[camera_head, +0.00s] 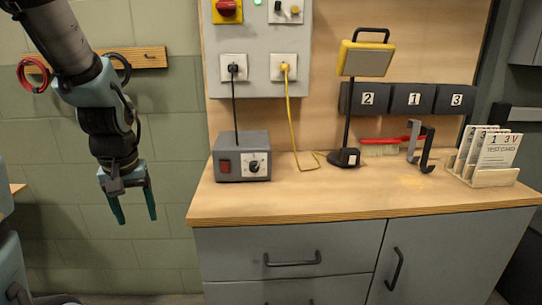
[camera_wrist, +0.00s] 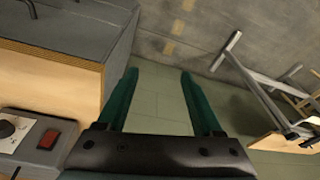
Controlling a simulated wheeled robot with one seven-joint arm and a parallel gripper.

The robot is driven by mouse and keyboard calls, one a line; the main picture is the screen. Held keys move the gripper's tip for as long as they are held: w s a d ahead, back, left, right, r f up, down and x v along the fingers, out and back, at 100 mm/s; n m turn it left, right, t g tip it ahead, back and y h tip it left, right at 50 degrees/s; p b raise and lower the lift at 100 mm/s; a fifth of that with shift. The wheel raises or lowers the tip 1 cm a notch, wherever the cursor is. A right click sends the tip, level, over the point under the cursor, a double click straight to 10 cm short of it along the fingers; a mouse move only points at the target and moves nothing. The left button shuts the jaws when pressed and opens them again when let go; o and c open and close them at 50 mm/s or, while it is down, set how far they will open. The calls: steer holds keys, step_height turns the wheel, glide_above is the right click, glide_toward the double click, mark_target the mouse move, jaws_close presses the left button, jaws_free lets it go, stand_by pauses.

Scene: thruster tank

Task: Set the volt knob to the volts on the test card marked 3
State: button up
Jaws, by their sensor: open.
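The volt knob (camera_head: 253,167) is a dark dial on a white plate, on the front of a grey box (camera_head: 240,139) at the left of the worktop. The wrist view shows the knob (camera_wrist: 7,129) cut off at the left edge. Several white test cards (camera_head: 497,152) stand in a wooden holder at the right end. The front card appears to read "1" and "3 V".
A red switch (camera_head: 225,167) sits beside the knob. A black cord and a yellow cable (camera_head: 291,120) hang from wall sockets. A lamp (camera_head: 346,156), a red brush (camera_head: 380,146) and a dark hook-shaped bracket (camera_head: 425,148) stand right of the box. The worktop (camera_head: 300,199) front is clear.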

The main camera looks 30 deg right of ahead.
steer(key=w+d+r+m+t+p, duration=0.1)
steer(key=w+d+r+p, duration=0.15)
steer(key=d, duration=0.35)
steer(key=w+d+r+m+p, duration=0.1)
steer(key=d+r+p, duration=0.1)
steer(key=d+r, duration=0.35)
steer(key=h+p, duration=0.2)
steer(key=p, duration=0.2)
glide_toward(254, 164)
steer(key=shift+m+t, duration=0.4)
steer(key=shift+t, duration=0.1)
steer(key=x, duration=0.6)
steer(key=p+x, duration=0.1)
steer(key=x, duration=0.2)
steer(key=shift+s+f, duration=0.35)
steer(key=shift+f, duration=0.05)
jaws_close()
